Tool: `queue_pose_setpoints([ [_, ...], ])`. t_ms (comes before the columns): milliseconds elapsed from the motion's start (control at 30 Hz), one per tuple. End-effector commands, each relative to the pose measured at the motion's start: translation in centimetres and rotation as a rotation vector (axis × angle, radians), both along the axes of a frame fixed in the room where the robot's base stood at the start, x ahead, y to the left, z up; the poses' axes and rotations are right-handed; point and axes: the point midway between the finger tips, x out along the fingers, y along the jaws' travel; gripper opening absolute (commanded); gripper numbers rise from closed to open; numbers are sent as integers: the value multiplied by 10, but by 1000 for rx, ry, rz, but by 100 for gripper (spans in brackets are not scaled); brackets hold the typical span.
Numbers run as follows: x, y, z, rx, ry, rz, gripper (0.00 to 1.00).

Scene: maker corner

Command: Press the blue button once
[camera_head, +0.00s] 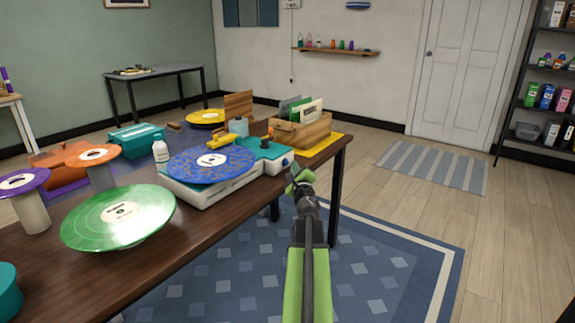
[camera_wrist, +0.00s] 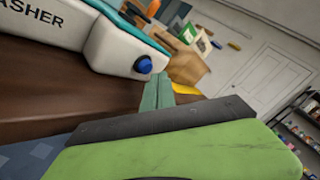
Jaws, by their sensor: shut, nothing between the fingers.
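The blue button (camera_wrist: 143,65) is a round knob on the front face of a white machine (camera_wrist: 108,52) marked "ASHER" in the wrist view. In the head view the button (camera_head: 285,162) shows small at the right end of the white and teal machine (camera_head: 262,160) on the table. My gripper (camera_head: 300,178) is shut and empty, in front of the table edge, a little right of the button. In the wrist view my gripper's fingertips (camera_wrist: 158,92) are together, below and just right of the button.
The dark wooden table (camera_head: 190,240) holds a blue record (camera_head: 211,162), a green record (camera_head: 118,213), a white bottle (camera_head: 160,153) and a wooden crate (camera_head: 303,130) of sleeves behind the machine. The floor right of the table is clear, with a blue rug (camera_head: 380,260) and a striped mat (camera_head: 432,167).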

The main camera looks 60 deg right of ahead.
Motion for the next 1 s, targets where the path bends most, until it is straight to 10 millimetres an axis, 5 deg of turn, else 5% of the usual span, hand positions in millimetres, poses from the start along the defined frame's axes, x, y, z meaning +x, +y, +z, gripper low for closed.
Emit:
queue_pose_setpoints([
  [1000, 13, 0, 0, 0, 0, 0, 0],
])
